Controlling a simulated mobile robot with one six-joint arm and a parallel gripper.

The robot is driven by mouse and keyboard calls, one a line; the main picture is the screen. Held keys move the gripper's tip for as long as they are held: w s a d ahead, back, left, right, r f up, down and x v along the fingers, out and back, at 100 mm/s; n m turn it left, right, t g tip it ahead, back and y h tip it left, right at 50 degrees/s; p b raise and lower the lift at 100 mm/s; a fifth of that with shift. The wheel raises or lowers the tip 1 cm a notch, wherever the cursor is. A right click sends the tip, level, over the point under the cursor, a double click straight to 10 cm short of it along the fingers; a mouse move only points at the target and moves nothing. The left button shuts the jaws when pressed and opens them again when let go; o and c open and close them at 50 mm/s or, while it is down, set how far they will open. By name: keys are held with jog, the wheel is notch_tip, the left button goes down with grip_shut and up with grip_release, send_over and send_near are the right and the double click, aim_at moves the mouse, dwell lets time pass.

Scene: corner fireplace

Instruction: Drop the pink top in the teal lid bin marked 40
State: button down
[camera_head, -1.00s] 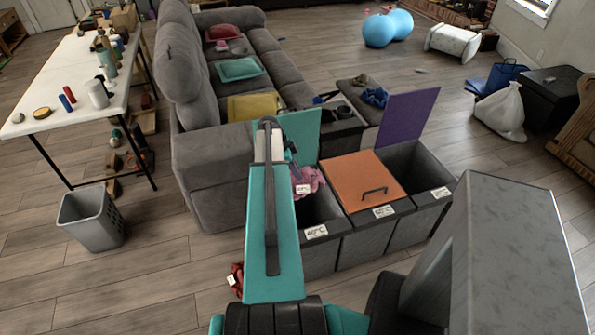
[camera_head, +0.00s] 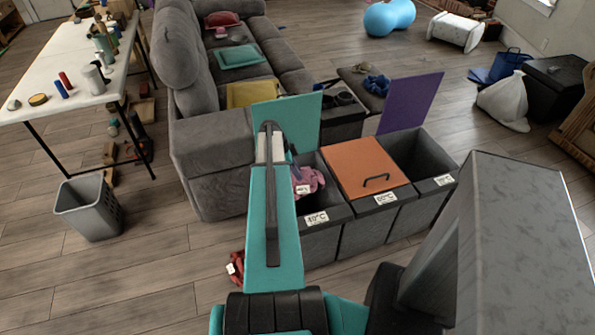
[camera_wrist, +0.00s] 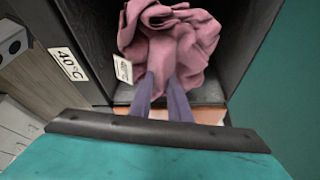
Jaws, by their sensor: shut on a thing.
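The pink top (camera_head: 310,182) is crumpled, with a white tag, and shows at the mouth of the bin marked 40°C (camera_head: 322,240). That bin's teal lid (camera_head: 290,120) stands open behind it. In the wrist view, the pink top (camera_wrist: 190,40) hangs between dark bin walls, beside the 40°C label (camera_wrist: 68,65). My gripper (camera_wrist: 163,78) is shut on the pink top, its two grey fingers ending in the cloth. In the head view my arm hides the fingers and part of the top. How deep the top hangs is hard to tell.
An orange-lidded bin (camera_head: 365,165), closed, stands right of it, then an open bin with a purple lid (camera_head: 411,103). The grey sofa (camera_head: 210,155) is behind. A red item (camera_head: 236,267) lies on the floor left of the bins. A grey basket (camera_head: 90,208) stands farther left.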

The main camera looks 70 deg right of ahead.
jog(key=shift+f+b, duration=0.95)
jog(key=shift+f, duration=0.6)
jog(key=c, duration=1.6)
grip_release()
jog(key=shift+r, duration=0.1)
jog(key=b+v, duration=0.2)
jog(key=v, duration=1.1)
jog(key=shift+w+a+r, duration=0.15)
jog(key=shift+w+r, duration=0.1)
